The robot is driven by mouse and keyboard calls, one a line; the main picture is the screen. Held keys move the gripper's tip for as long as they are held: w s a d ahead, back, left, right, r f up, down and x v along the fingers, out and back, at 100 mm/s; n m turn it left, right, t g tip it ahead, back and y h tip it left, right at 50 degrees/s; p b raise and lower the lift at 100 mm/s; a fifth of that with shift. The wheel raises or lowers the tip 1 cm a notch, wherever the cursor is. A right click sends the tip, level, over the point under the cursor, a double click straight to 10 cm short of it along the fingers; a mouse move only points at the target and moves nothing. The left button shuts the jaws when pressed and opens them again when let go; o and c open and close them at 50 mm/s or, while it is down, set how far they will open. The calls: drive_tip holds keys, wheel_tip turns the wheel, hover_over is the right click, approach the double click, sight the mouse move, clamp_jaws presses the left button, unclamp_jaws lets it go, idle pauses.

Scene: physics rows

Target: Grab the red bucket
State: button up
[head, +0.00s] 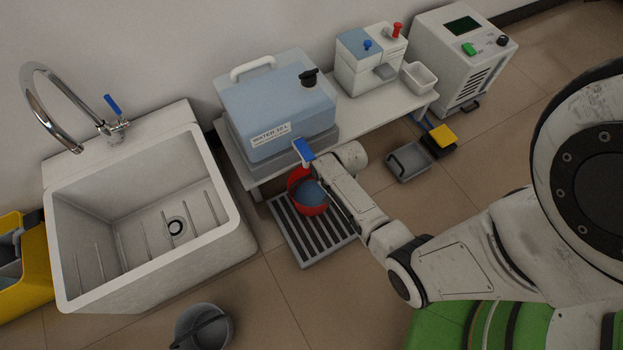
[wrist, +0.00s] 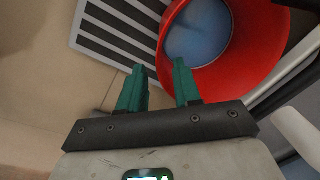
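The red bucket (head: 311,210) stands on a slatted drain grate (head: 291,233) in front of the water container and holds blue-looking water. In the wrist view the bucket (wrist: 268,32) fills the upper right, its open mouth facing the camera. In the head view my arm reaches to the bucket's right side and hides the fingers and part of the bucket.
A blue water container (head: 290,103) with a blue-handled tap (head: 304,149) sits on a low bench just behind the bucket. A white sink (head: 70,255) is left. A grey bucket (head: 203,327) stands front left. A grey tray (head: 408,161) lies right on open floor.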

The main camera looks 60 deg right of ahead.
drive_tip(key=shift+w+f+b, duration=0.15)
drive_tip(key=shift+f+b, duration=0.7)
drive_tip(key=shift+f, duration=0.45)
drive_tip(key=shift+w+f+b, duration=0.2)
drive_tip(key=shift+f+b, duration=0.65)
drive_tip(key=shift+f, duration=0.5)
drive_tip(key=shift+w+f+b, duration=0.15)
drive_tip(key=shift+f+b, duration=0.7)
drive_tip(key=shift+f, duration=0.45)
drive_tip(key=shift+r, duration=0.1)
drive_tip(key=shift+c, duration=0.2)
clamp_jaws()
